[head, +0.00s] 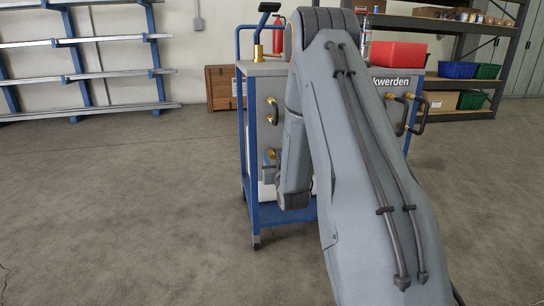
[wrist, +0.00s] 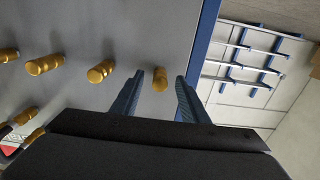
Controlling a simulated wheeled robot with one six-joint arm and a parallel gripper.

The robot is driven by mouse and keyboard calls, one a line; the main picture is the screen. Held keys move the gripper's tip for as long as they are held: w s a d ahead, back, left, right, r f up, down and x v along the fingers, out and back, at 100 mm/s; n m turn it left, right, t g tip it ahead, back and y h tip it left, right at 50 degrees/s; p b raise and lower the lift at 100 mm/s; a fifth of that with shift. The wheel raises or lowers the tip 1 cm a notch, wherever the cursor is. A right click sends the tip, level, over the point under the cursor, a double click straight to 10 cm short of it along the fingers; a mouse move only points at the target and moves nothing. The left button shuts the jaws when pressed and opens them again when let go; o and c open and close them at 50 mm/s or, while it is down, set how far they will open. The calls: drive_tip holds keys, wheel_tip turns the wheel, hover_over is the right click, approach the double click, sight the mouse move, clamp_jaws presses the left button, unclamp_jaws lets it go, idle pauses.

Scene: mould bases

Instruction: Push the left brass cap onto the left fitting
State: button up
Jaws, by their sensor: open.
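My gripper (wrist: 160,97) is open in the wrist view, its two dark fingers pointing at a grey panel (wrist: 75,25). A short brass piece (wrist: 160,79) shows between the fingertips, nearest the panel's blue edge, with a gap on both sides. I cannot tell whether it is a cap, a bare fitting, or a cap on its fitting. Further brass pieces (wrist: 101,71) and (wrist: 46,65) stand in a row to the left. In the head view, my arm hides much of the panel, and a brass piece (head: 270,155) shows low on its left part.
The panel belongs to a blue-framed cart (head: 248,190). Black handles with brass ends (head: 272,111) and (head: 414,116) stick out from it. A red box (head: 398,55) sits on top. Open floor (head: 120,200) lies to the left; a wall rack (head: 85,60) stands behind.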

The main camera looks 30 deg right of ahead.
sight(273, 157)
clamp_jaws()
drive_tip(key=shift+s, duration=0.1)
drive_tip(key=shift+p+v, duration=1.05)
drive_tip(key=shift+v, duration=1.3)
drive_tip(key=shift+s, duration=0.1)
drive_tip(key=shift+p+v, duration=1.15)
drive_tip(key=shift+v, duration=1.85)
drive_tip(key=shift+a, duration=0.1)
